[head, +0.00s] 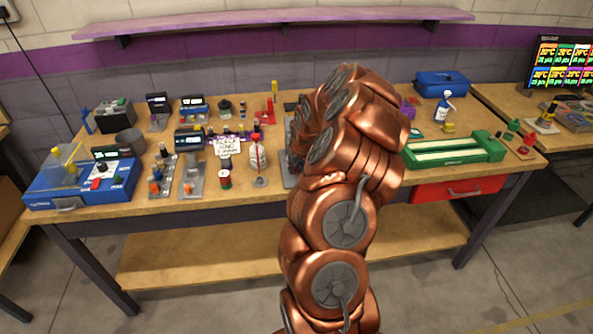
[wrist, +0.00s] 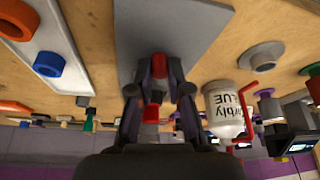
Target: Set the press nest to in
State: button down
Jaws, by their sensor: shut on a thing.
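In the wrist view my gripper (wrist: 158,92) is shut on a small red part (wrist: 156,86), with one dark finger on each side of it. The red part stands in front of a flat grey plate (wrist: 128,42). I cannot tell which part of the press nest the red part belongs to, or how far in or out the nest is. In the head view my copper arm hides my gripper and the red part. Only a grey edge of a fixture (head: 289,150) shows left of the arm.
A white glue bottle (wrist: 224,115) stands close to the right of my gripper in the wrist view. In the head view, a blue-based machine (head: 85,185) is at bench left, and a green fixture (head: 455,151) and red drawer (head: 458,190) are right of my arm.

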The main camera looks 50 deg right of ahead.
jog(key=shift+w+d, duration=0.35)
jog(key=shift+w, duration=0.2)
jog(key=shift+w+d+r, duration=0.1)
jog(key=shift+r, duration=0.05)
jog(key=c, duration=1.1)
grip_release()
jog(key=v, duration=1.1)
jog(key=shift+r, duration=0.4)
